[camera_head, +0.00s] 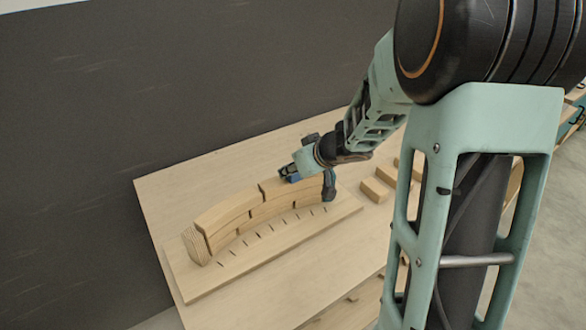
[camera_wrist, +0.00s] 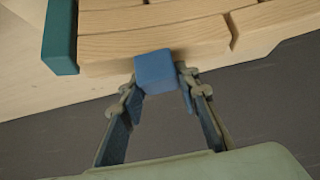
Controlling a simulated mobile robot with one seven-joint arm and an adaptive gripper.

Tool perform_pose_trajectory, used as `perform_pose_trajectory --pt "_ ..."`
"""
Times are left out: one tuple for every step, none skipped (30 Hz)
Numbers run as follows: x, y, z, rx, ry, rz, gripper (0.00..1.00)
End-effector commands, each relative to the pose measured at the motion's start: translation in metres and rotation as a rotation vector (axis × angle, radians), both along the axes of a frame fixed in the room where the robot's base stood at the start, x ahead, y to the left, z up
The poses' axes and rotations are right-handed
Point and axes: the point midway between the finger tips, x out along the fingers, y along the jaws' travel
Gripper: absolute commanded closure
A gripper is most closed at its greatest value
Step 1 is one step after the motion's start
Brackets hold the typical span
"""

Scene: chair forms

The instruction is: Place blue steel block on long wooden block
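The blue steel block (camera_wrist: 156,72) sits between my fingertips in the wrist view, with both pads close against its sides. My gripper (camera_wrist: 157,84) appears shut on it. In the head view my gripper (camera_head: 289,172) is at the top of the curved wooden form, near its right end; the blue block is small and partly hidden there. The long wooden block (camera_wrist: 155,45) lies beside and beneath the blue block in the wrist view. Whether the blue block touches the wood cannot be told.
A dark teal end piece (camera_head: 329,185) stands at the form's right end; it shows in the wrist view too (camera_wrist: 61,38). The form rests on a slotted board (camera_head: 215,280) on a wooden table (camera_head: 170,190). Loose wooden blocks (camera_head: 375,189) lie to the right. A dark wall (camera_head: 150,80) stands behind.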

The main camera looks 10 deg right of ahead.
Motion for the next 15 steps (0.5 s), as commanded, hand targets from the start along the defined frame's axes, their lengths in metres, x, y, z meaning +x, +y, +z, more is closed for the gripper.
perform_pose_trajectory --pt "-0.0001 0.0001 0.0001 0.000 0.000 0.000 0.64" --pt "-0.0001 0.0001 0.0001 0.000 0.000 0.000 0.61" --pt "-0.0001 0.0001 0.0001 0.000 0.000 0.000 0.56" --pt "-0.0001 0.0001 0.0001 0.000 0.000 0.000 0.54" --pt "-0.0001 0.0001 0.0001 0.000 0.000 0.000 0.54" --pt "-0.0001 0.0001 0.0001 0.000 0.000 0.000 0.54" --pt "-0.0001 0.0001 0.0001 0.000 0.000 0.000 0.54" --pt "-0.0001 0.0001 0.0001 0.000 0.000 0.000 0.54" --pt "-0.0001 0.0001 0.0001 0.000 0.000 0.000 0.54" --pt "-0.0001 0.0001 0.0001 0.000 0.000 0.000 0.54" --pt "-0.0001 0.0001 0.0002 0.000 0.000 0.000 0.54" --pt "0.0000 0.0000 0.0011 -0.001 0.000 0.001 0.54" --pt "0.0001 0.0000 0.0023 -0.001 0.000 0.001 0.54" --pt "0.0001 -0.0001 0.0042 0.000 -0.001 0.001 0.54" --pt "-0.0018 -0.0011 0.0076 -0.002 -0.001 0.001 0.54"
